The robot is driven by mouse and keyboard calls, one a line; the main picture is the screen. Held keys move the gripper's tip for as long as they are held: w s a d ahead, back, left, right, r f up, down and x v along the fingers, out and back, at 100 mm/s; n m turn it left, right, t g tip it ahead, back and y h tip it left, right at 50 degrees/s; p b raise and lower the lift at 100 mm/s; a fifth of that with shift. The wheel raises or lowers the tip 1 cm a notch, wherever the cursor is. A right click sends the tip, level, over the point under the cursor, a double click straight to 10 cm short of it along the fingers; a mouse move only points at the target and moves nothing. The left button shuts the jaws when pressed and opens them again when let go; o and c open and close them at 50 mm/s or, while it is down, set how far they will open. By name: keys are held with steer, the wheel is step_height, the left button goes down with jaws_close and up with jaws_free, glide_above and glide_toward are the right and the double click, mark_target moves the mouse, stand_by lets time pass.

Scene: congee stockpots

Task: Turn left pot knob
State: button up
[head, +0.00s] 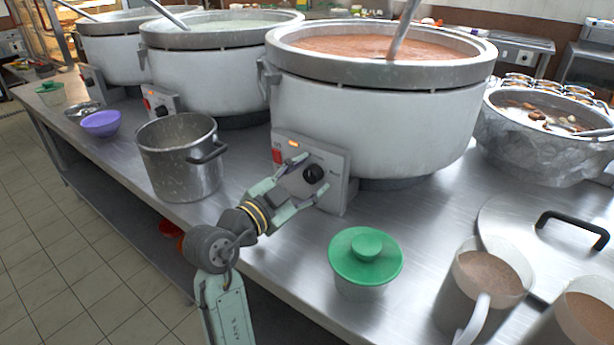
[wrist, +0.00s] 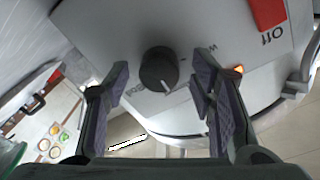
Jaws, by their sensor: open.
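Three large white stockpots stand in a row on a steel counter. The nearest stockpot (head: 375,115) holds a reddish-brown soup. Its control panel (head: 335,183) has a black knob (head: 313,174), a red switch (head: 277,156) and a lit orange light. My gripper (head: 300,188) is in front of this panel with its fingers spread on either side of the knob. In the wrist view the knob (wrist: 159,69) sits between the open fingers, apart from both, its white mark pointing down. The left pot (head: 112,50) is far back, with its panel (head: 95,80) partly hidden; the middle pot (head: 205,70) has a knob (head: 161,110).
A steel pot (head: 178,165) stands left of my gripper. A green-lidded container (head: 364,262) is close on its right. Cups of brown liquid (head: 488,275), a lid (head: 530,235) and a steel bowl (head: 545,140) crowd the right. A purple bowl (head: 101,123) is at the left.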

steer(key=c, duration=1.1)
steer(key=shift+c, duration=0.2)
steer(key=shift+n, duration=0.4)
steer(key=n, duration=0.2)
steer(key=shift+n, duration=0.4)
steer(key=n+p, duration=0.1)
steer(key=n, duration=0.2)
steer(key=shift+n, duration=0.3)
steer(key=n+p, duration=0.1)
steer(key=n, duration=0.2)
steer(key=shift+r+n+p, duration=0.1)
steer(key=shift+n+p, duration=0.2)
steer(key=shift+p, duration=0.05)
steer(key=shift+a+n+t+p, duration=0.1)
steer(key=shift+n+t+p, duration=0.5)
steer(key=shift+n, duration=1.1)
